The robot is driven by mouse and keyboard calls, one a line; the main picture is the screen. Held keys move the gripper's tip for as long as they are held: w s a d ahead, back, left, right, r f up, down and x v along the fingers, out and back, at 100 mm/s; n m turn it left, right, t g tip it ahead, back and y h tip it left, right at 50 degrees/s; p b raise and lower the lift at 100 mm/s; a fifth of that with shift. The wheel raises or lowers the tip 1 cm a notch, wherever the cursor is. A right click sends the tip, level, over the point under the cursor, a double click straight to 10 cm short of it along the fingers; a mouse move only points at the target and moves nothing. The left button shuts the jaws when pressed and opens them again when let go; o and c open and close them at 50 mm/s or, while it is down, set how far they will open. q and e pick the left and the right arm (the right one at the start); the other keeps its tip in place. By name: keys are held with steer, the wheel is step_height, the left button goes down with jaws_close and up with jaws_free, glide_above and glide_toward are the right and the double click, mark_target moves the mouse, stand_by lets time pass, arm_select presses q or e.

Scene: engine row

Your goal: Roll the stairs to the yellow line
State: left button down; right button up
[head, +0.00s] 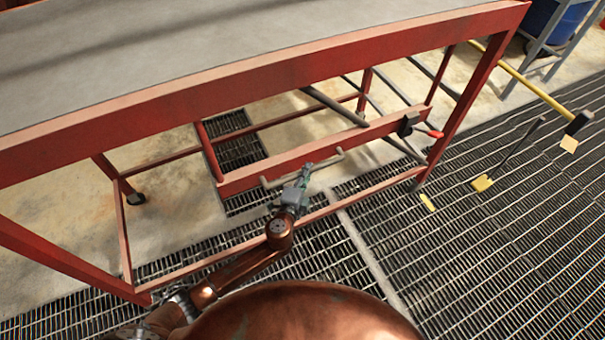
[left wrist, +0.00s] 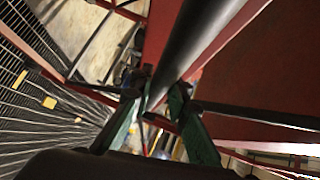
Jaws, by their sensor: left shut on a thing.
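A large red steel frame (head: 300,72) with a flat grey top (head: 190,45) fills the left and middle of the head view. It appears to be the stairs, though I cannot make out clear steps. A dark caster (head: 137,199) shows under it at the left. My left gripper (head: 304,176) is shut on a grey handle bar (head: 330,157) low on the frame's near side. In the left wrist view the dark bar (left wrist: 202,30) runs between the green fingers (left wrist: 155,97). My right gripper is out of view. Yellow patches (head: 482,183) mark the grating, but no continuous yellow line is clear.
Metal grating (head: 500,240) covers the floor to the right and is largely open. A yellow pole with a dark end (head: 530,83) and a thin dark rod (head: 522,138) are at the right. A blue drum (head: 552,22) on a grey stand is at the top right.

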arm_select(q)
steer(key=shift+w+d+f, duration=0.1)
steer(key=shift+w+d, duration=0.15)
steer(key=shift+d, duration=0.25)
steer(key=shift+w+d, duration=0.2)
steer(key=shift+d, duration=0.25)
steer(key=c, duration=2.2)
jaws_free()
steer(key=shift+a, duration=0.1)
steer(key=o, duration=0.3)
steer(key=shift+s+a+r, duration=0.2)
steer(key=shift+s+a, duration=0.1)
steer(key=shift+w+d+f, duration=0.1)
steer(key=shift+w+f, duration=0.05)
steer(key=shift+w, duration=0.05)
steer(key=v, duration=1.2)
